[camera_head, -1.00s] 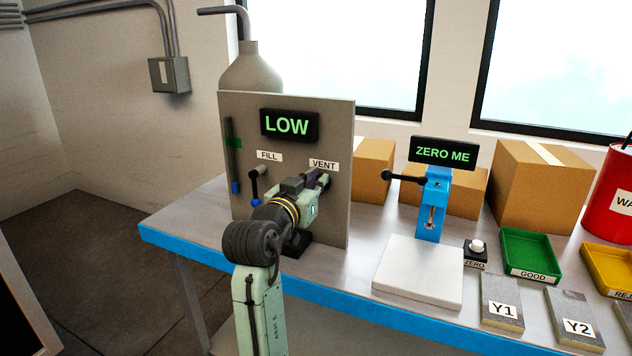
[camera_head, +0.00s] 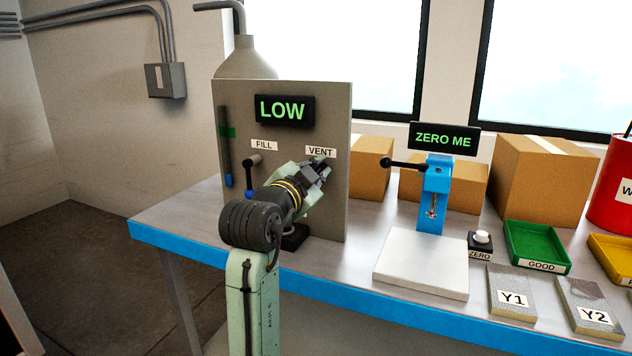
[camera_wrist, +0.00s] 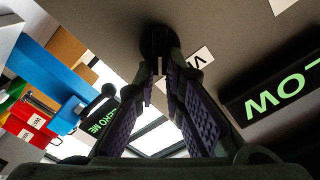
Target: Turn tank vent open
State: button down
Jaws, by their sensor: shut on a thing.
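The grey tank panel (camera_head: 336,200) stands on the bench with a display (camera_head: 285,110) reading LOW. The VENT label (camera_head: 320,152) is at its upper right. My gripper (camera_head: 321,168) is at the vent valve just below that label and hides most of it in the head view. In the wrist view the dark round vent hub (camera_wrist: 157,40) is straight ahead, and my two purple-padded fingers (camera_wrist: 160,78) close together on the vent handle just in front of it. The handle's angle is mostly hidden.
Left of the vent, the fill valve (camera_head: 251,175) has its blue-tipped handle pointing down. A level gauge (camera_head: 225,145) shows blue at its bottom. A blue test stand (camera_head: 434,195) with a black lever and a white plate (camera_head: 422,262) stand to the right.

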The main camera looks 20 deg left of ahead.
jog(key=shift+d+f+m+b, duration=0.15)
jog(key=shift+f+m+b, duration=0.1)
jog(key=shift+m+b, duration=1.15)
jog(key=shift+d+f+m+b, duration=0.15)
jog(key=shift+m+b, duration=0.65)
jog(key=shift+m, duration=1.05)
jog(key=shift+d+f+m+b, duration=0.1)
jog(key=shift+f+m+b, duration=0.2)
jog(key=shift+m+b, duration=1.1)
jog(key=shift+m+p, duration=0.3)
jog(key=shift+m, duration=0.05)
jog(key=c, duration=1.7)
grip_release()
jog(key=shift+s, duration=0.1)
jog(key=s, duration=1.1)
jog(key=shift+s, duration=0.4)
